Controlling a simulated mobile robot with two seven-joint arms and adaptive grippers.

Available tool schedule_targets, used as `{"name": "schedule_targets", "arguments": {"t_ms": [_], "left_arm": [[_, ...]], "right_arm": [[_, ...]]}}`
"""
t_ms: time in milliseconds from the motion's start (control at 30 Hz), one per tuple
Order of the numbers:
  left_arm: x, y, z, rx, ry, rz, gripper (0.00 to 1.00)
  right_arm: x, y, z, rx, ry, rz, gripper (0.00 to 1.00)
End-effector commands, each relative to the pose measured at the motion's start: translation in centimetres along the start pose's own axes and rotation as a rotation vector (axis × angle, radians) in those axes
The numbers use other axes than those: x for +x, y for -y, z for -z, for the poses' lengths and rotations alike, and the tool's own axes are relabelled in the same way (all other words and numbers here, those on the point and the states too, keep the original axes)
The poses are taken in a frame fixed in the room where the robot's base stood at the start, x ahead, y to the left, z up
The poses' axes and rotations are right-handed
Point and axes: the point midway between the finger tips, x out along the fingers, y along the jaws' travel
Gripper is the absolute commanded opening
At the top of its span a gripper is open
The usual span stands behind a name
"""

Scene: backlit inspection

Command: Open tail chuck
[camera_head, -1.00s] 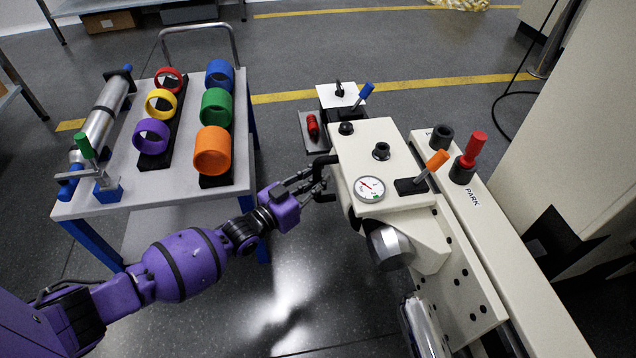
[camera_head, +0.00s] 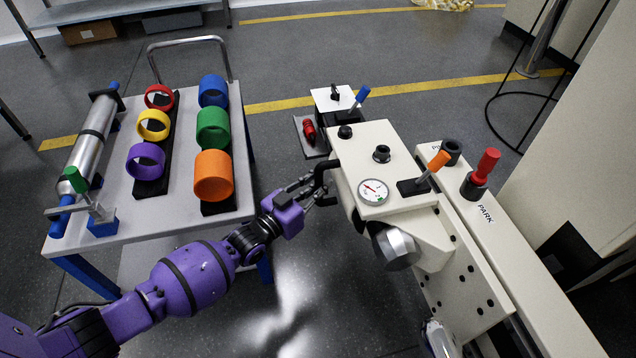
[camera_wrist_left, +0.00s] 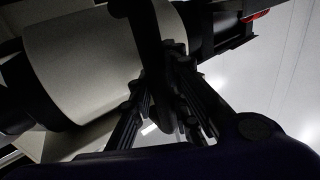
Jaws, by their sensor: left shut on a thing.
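The cream machine head (camera_head: 385,150) stands in the middle of the head view, with a dial gauge (camera_head: 373,191) and an orange-tipped lever (camera_head: 434,167) on top. A black handle (camera_head: 322,166) sticks out of its left side. My left gripper (camera_head: 314,189) is shut on this handle. In the left wrist view, the fingers (camera_wrist_left: 165,88) close around the dark handle bar (camera_wrist_left: 150,35), beside a pale cylindrical body (camera_wrist_left: 85,65). The chuck jaws cannot be made out.
A blue lever (camera_head: 361,95) and a red part (camera_head: 309,132) are behind the head. A red PARK handle (camera_head: 486,165) stands on the right-hand rail.

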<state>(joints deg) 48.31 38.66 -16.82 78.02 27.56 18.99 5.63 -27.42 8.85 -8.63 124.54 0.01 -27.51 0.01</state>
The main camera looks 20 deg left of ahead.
Motion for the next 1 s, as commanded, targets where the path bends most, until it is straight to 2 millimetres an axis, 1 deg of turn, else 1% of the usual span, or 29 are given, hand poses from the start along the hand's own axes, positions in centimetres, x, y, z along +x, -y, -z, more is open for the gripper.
{"name": "schedule_targets", "arguments": {"t_ms": [33,200,233,367,400,600,667,767,867,1000], "left_arm": [[-0.3,0.7,-0.3,0.003,0.008,0.009,0.00],[-0.3,0.7,-0.3,0.004,0.008,0.009,0.00],[-0.3,0.7,-0.3,0.004,0.008,0.009,0.17],[-0.3,0.6,-0.3,0.003,0.007,0.008,0.34],[-0.2,0.5,-0.2,0.003,0.007,0.007,0.36],[-0.1,0.2,-0.1,0.002,0.004,0.003,0.36],[-0.1,0.2,-0.1,0.002,0.003,0.002,0.36],[-0.1,0.2,0.5,0.001,0.001,0.002,0.36],[-0.1,0.2,1.9,0.001,0.000,0.001,0.36],[-0.2,0.3,4.7,0.002,-0.001,0.002,0.36]], "right_arm": [[0.0,0.0,0.1,0.000,-0.001,0.000,0.00],[0.1,0.0,0.3,-0.001,-0.006,0.000,0.00],[0.2,0.0,0.4,-0.001,-0.008,0.000,0.00],[0.3,0.0,0.7,-0.002,-0.013,0.001,0.00],[0.3,0.0,0.8,-0.002,-0.014,0.001,0.00],[0.3,0.0,0.8,-0.002,-0.015,0.001,0.00],[0.1,-0.1,0.5,0.001,-0.010,-0.002,0.00],[0.0,-0.1,0.3,0.001,-0.007,-0.002,0.00],[0.1,-0.1,0.3,0.001,-0.007,-0.001,0.00],[0.1,-0.1,0.3,0.000,-0.007,-0.001,0.00]]}}
